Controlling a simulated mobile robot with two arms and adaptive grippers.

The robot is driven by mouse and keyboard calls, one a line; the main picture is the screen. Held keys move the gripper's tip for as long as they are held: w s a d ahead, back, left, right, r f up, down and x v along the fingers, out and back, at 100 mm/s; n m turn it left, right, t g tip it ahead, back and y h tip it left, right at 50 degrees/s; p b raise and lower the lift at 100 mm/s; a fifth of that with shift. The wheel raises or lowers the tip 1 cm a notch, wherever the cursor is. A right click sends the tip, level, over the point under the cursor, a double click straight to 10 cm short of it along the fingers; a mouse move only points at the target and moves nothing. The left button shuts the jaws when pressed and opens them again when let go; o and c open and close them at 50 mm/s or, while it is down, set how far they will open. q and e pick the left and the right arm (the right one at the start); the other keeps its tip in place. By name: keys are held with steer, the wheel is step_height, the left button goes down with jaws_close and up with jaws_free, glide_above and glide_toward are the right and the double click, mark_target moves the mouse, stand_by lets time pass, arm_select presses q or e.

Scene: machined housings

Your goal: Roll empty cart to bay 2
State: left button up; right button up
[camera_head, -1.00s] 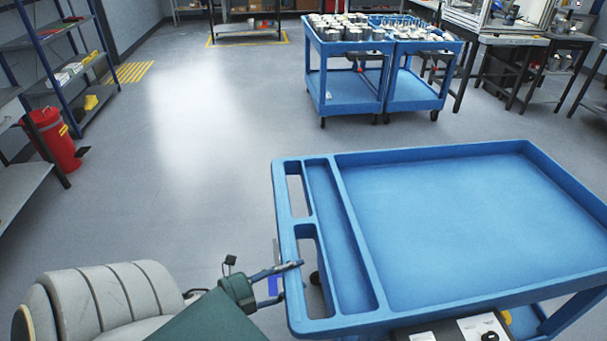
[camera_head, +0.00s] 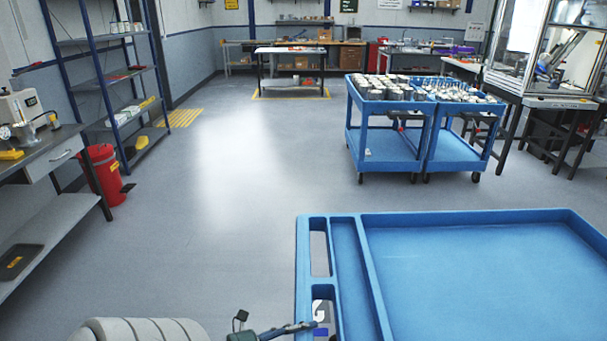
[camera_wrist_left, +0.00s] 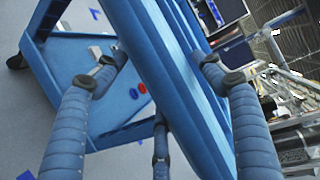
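The empty blue cart (camera_head: 480,217) stands at the lower right of the head view, its tray bare. Its slotted handle end faces left. My left gripper (camera_head: 288,331) is at that end, low in the head view and partly cut off. In the left wrist view its fingers (camera_wrist_left: 162,62) are spread and straight, one on each side of the cart's blue rim (camera_wrist_left: 165,70); firm contact cannot be made out. My right gripper is out of view.
Two loaded blue carts (camera_head: 385,150) stand side by side farther back. A red bin (camera_head: 103,175), shelving (camera_head: 100,85) and a bench (camera_head: 45,150) line the left. A dark-legged table (camera_head: 290,52) stands at the back. The grey floor between is clear.

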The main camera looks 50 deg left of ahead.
arm_select(q)
steer(key=shift+r, duration=0.1)
steer(key=v, duration=1.2)
stand_by(0.4)
